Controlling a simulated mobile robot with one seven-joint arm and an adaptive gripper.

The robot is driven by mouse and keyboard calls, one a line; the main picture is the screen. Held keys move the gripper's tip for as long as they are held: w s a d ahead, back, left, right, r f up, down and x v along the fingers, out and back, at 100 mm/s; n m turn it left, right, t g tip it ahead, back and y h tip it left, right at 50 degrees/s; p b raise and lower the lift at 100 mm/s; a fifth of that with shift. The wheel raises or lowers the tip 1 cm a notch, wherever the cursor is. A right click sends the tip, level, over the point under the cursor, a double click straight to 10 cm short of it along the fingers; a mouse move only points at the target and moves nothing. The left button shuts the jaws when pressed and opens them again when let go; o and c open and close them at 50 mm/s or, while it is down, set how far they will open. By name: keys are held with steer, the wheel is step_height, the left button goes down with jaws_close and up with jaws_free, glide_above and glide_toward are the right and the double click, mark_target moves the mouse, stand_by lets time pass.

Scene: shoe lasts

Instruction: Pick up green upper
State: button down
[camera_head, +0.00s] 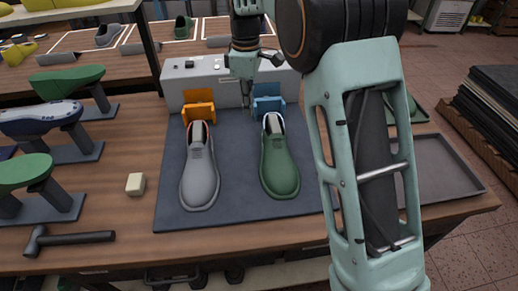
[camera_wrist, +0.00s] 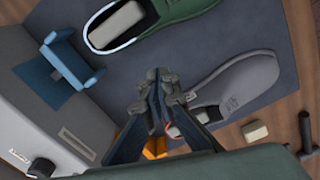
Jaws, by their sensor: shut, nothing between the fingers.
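The green upper (camera_head: 280,168) lies on the dark mat, toe toward the near edge, heel opening by a blue holder (camera_head: 268,104). In the wrist view the green upper (camera_wrist: 185,14) is at the top, partly cut off. The grey upper (camera_head: 200,172) lies left of it, before an orange holder (camera_head: 199,107); it also shows in the wrist view (camera_wrist: 240,84). My gripper (camera_head: 246,98) is shut and empty, above the back of the mat between the two holders. Its fingertips (camera_wrist: 158,84) meet in the wrist view, apart from both uppers.
A pale box-shaped machine (camera_head: 180,85) stands behind the mat (camera_head: 236,205). Green and dark blue lasts on stands (camera_head: 75,150), a small cream block (camera_head: 135,184) and a hammer (camera_head: 70,238) are at the left. A dark tray (camera_head: 440,165) lies at the right, partly behind my arm.

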mark_target(265, 138)
steer(key=s+f+n, duration=0.1)
steer(key=f, duration=0.2)
steer(key=f+n+b, duration=0.1)
steer(key=f, duration=0.2)
steer(key=s+a+f+n, duration=0.1)
steer(key=f, duration=0.3)
steer(key=shift+s, duration=0.35)
steer(key=d, duration=0.3)
steer(key=shift+w+d+f, duration=0.1)
steer(key=shift+w, duration=0.2)
steer(key=shift+d, duration=0.45)
steer(key=shift+w+d, duration=0.1)
steer(key=shift+w+d+f, duration=0.1)
steer(key=shift+d, duration=0.75)
steer(key=shift+a, duration=0.1)
